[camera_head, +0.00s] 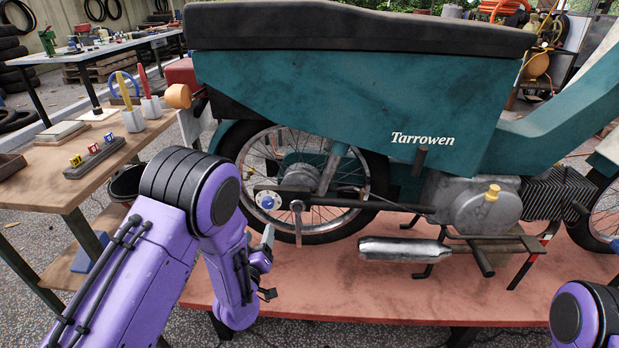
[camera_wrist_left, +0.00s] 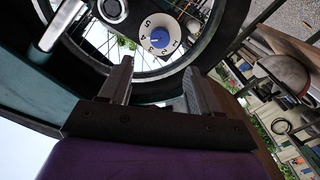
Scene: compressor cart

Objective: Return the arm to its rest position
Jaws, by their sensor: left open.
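My left arm, purple with black joints, comes in from the left in the head view. Its gripper (camera_head: 266,268) is low in front of the rear wheel (camera_head: 330,228) of the teal moped (camera_head: 340,95). In the left wrist view the gripper (camera_wrist_left: 158,80) has its two fingers apart with nothing between them. A white numbered dial (camera_wrist_left: 160,40) with a blue centre shows beyond the fingertips, apart from them; it also shows at the wheel hub in the head view (camera_head: 267,202). Only a purple part of my right arm shows at the lower right; its gripper is out of view.
The moped stands over a reddish platform (camera_head: 420,295). A wooden workbench (camera_head: 40,190) at the left carries a block with yellow and red tags (camera_head: 95,158) and cups with upright tools (camera_head: 133,118). A silver exhaust (camera_head: 400,250) lies right of my gripper.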

